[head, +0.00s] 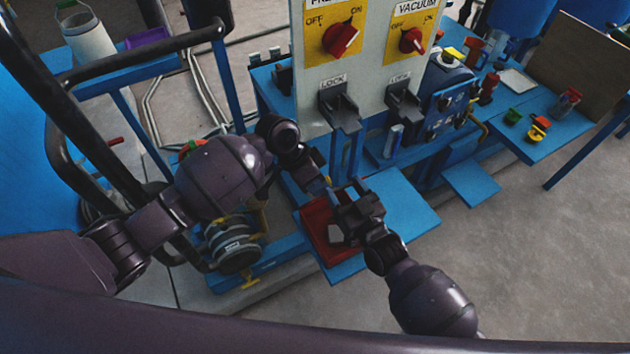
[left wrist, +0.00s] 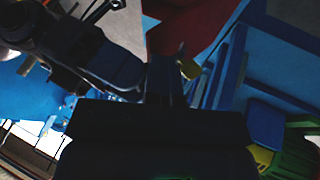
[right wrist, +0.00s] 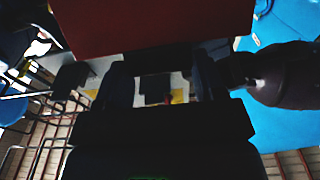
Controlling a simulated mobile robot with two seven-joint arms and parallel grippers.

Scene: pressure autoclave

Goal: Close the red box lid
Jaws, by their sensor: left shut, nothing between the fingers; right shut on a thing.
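The red box (head: 318,228) sits on a blue shelf below the control panel. Its inside shows red, and a grey piece is visible at the box; my right gripper covers much of it. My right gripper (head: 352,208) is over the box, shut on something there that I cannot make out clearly. A red panel (right wrist: 150,25) fills the top of the right wrist view, just beyond the fingers. My left gripper (head: 322,186) is shut and empty at the box's far left side. A red surface (left wrist: 190,28) shows close to it in the left wrist view.
The control panel (head: 372,75) with red knobs and two lock levers (head: 340,105) stands just behind the box. The blue shelf (head: 405,205) is clear to the right. A side table (head: 560,140) holds small coloured items.

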